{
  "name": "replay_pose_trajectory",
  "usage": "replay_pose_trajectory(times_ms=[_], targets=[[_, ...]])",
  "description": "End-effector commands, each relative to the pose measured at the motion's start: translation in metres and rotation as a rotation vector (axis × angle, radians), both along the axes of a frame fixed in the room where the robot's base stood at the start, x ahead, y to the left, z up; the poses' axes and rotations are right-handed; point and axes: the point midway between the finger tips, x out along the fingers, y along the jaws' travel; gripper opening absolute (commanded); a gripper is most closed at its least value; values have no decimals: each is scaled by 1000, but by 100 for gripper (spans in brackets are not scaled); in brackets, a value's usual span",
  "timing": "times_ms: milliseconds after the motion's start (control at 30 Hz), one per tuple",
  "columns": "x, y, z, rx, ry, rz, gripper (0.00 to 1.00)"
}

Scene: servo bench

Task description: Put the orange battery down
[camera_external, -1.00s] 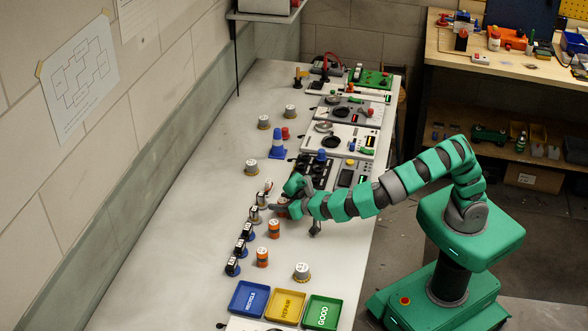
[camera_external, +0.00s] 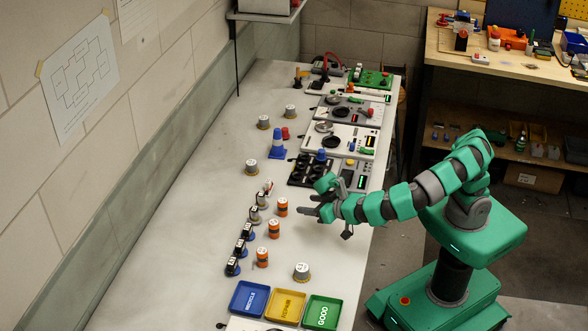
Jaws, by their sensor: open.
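Several orange batteries with dark bands and white tops stand upright in a row on the bench. The far one (camera_external: 282,207) is closest to my gripper, the middle one (camera_external: 274,229) stands in front of it, and the near one (camera_external: 262,257) is closest to the trays. My gripper (camera_external: 302,206) is open and empty, just right of the far orange battery and apart from it. Its fingers point left toward that battery.
Several dark-and-blue servos (camera_external: 241,247) stand in a row left of the batteries. A blue tray (camera_external: 237,311), a yellow tray (camera_external: 271,314) and a green tray (camera_external: 310,322) lie at the near end. A silver cylinder (camera_external: 302,272) stands behind them. Test devices (camera_external: 335,139) line the far right.

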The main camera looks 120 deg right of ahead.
Motion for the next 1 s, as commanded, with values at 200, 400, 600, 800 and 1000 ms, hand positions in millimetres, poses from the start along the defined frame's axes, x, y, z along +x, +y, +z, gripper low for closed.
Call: replay_pose_trajectory(times_ms=[200, 400, 600, 800, 1000], targets=[[-1, 1, 0, 0, 0, -1, 51], [-5, 4, 19, 27, 17, 32, 51], [-21, 23, 89, 114, 67, 210, 51], [-47, 52, 171, 158, 75, 485, 51], [-88, 84, 260, 113, 18, 792, 51]])
